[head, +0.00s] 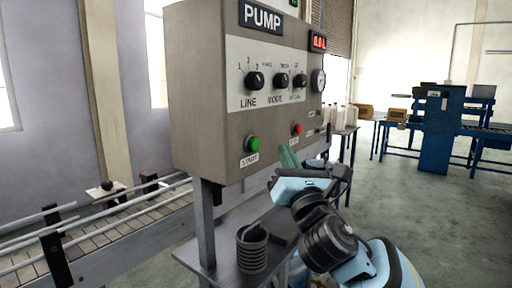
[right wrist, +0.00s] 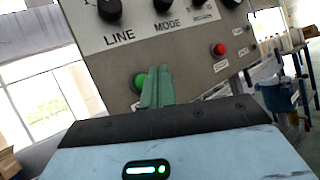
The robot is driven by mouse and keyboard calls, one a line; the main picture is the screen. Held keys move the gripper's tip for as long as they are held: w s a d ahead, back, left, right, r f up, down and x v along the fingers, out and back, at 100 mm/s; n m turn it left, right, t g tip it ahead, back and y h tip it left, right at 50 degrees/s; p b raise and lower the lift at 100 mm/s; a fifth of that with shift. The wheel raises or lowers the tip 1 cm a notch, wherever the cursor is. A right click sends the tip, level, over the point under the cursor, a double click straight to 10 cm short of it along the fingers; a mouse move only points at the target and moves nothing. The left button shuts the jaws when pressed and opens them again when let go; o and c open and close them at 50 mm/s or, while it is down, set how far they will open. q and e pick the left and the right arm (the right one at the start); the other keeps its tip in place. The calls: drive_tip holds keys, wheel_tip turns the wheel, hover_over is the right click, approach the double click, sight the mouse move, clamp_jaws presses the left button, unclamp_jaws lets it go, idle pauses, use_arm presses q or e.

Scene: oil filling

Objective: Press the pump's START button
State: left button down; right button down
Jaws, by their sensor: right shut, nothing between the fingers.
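The pump panel (head: 215,120) is a grey box with a PUMP sign, knobs and a small red display. Its green START button (head: 252,143) sits at the lower left of the front, above a START label. The button also shows in the right wrist view (right wrist: 139,82), partly hidden behind my fingers. A red button (head: 297,129) is farther right on the panel. My right gripper (head: 288,156) is shut and empty, its green fingers together, below and right of the START button in the head view. Whether the fingertips touch the panel cannot be told. My left gripper is not in view.
A conveyor with rails (head: 110,232) runs along the left. A grey shelf (head: 215,250) under the panel holds a dark coiled hose (head: 252,248). Blue tables and a blue cabinet (head: 440,130) stand at the back right. Open floor lies at right.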

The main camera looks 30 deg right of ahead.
sight(255, 145)
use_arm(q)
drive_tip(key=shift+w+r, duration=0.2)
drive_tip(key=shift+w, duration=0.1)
use_arm(e)
drive_tip(key=w, duration=0.1)
drive_tip(key=w+a, duration=0.1)
drive_tip(key=w, duration=0.1)
drive_tip(key=shift+w+a, duration=0.35)
drive_tip(key=shift+w, duration=0.05)
use_arm(q)
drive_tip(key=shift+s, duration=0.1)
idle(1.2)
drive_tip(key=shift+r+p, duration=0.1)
drive_tip(key=shift+p, duration=0.2)
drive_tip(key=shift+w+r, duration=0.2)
use_arm(e)
drive_tip(key=shift+w+a, duration=0.15)
drive_tip(key=shift+w, duration=0.25)
